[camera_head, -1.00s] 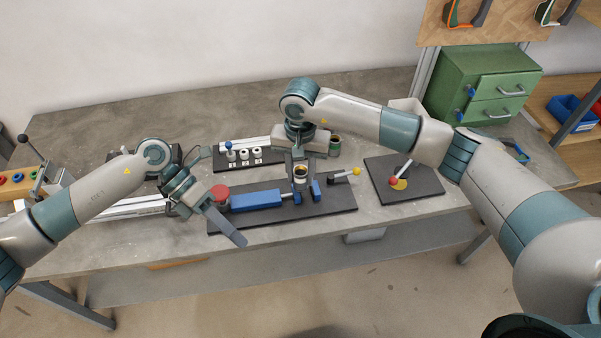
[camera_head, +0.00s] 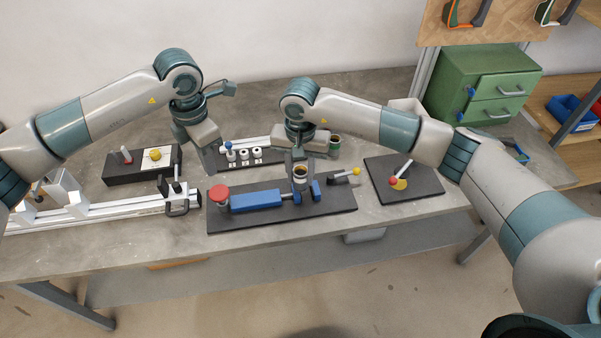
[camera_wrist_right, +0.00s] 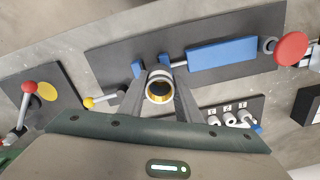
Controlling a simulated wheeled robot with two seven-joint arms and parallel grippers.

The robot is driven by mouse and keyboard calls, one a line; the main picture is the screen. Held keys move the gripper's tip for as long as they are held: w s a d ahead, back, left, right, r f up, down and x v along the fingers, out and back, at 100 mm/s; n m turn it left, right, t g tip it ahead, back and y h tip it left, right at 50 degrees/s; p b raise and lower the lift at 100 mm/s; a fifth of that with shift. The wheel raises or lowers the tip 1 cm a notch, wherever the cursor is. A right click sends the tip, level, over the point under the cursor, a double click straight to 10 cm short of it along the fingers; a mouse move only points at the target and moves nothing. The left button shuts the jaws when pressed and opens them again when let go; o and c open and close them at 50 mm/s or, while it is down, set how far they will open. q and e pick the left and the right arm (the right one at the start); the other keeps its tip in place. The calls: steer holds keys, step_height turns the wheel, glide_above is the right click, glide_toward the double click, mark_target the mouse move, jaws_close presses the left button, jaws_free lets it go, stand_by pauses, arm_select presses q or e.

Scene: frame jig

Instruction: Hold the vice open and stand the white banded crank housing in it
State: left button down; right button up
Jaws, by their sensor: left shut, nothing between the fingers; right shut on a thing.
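The vice has a blue body (camera_head: 256,201), a red knob (camera_head: 219,191) at its left end and two blue jaws (camera_head: 315,190) at its right, on a dark plate. My right gripper (camera_head: 299,173) points down, shut on the white banded crank housing (camera_head: 301,171), at the jaws. In the right wrist view the housing (camera_wrist_right: 159,86) is between my fingertips, its round opening facing the camera, overlapping the jaws (camera_wrist_right: 138,69). I cannot tell how deep it sits between them. My left gripper (camera_head: 211,169) is shut and empty, behind and left of the red knob, apart from the vice.
A rack with white pieces (camera_head: 244,155) lies behind the vice. A dark plate with a red-and-yellow lever (camera_head: 410,193) is to the right. A white rail (camera_head: 110,205) and a black box (camera_head: 125,173) are to the left.

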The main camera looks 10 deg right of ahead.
arm_select(q)
steer(key=shift+f, duration=0.1)
steer(key=shift+f, duration=2.9)
steer(key=shift+f, duration=0.5)
